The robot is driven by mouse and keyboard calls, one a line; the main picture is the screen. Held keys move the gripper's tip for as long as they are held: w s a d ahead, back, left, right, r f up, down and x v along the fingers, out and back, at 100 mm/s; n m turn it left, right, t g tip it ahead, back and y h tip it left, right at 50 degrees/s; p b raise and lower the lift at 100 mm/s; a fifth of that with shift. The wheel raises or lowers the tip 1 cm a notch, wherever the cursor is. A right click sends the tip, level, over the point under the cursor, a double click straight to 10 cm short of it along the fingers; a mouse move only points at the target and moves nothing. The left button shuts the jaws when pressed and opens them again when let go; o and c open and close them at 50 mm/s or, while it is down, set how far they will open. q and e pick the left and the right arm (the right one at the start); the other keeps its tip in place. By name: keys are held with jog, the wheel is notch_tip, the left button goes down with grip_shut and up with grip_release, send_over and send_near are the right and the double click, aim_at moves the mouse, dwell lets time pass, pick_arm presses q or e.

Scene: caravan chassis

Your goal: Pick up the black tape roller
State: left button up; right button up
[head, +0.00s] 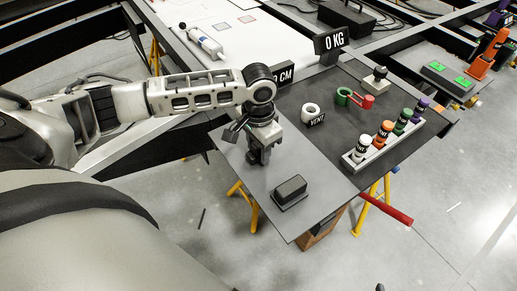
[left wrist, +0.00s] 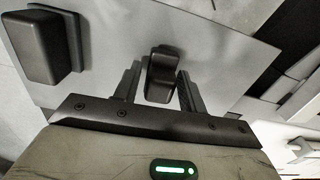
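A small dark object with a rounded top (left wrist: 163,72) stands between the fingers of my left gripper (head: 259,157) in the left wrist view; it looks like the black tape roller, though its shape is partly hidden. The fingers are apart on either side of it, with a gap showing at its left. In the head view my left gripper points down over the grey table's near part and hides most of this object. My right gripper is in neither view.
A dark block on a flat base (head: 290,190) lies right of my left gripper; it also shows in the left wrist view (left wrist: 45,45). The table's near edge is close.

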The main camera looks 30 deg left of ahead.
pick_arm(q)
jog(key=c, duration=0.7)
jog(key=shift+r, duration=0.5)
notch_tip(320, 180, up, 2)
jog(key=shift+d+r, duration=0.1)
jog(key=shift+r, duration=0.15)
jog(key=s+d+r, duration=0.5)
jog(key=d+r, duration=0.4)
jog(key=d, duration=0.3)
jog(key=shift+d+r, duration=0.3)
jog(key=shift+d, duration=0.1)
jog(key=shift+s, duration=0.1)
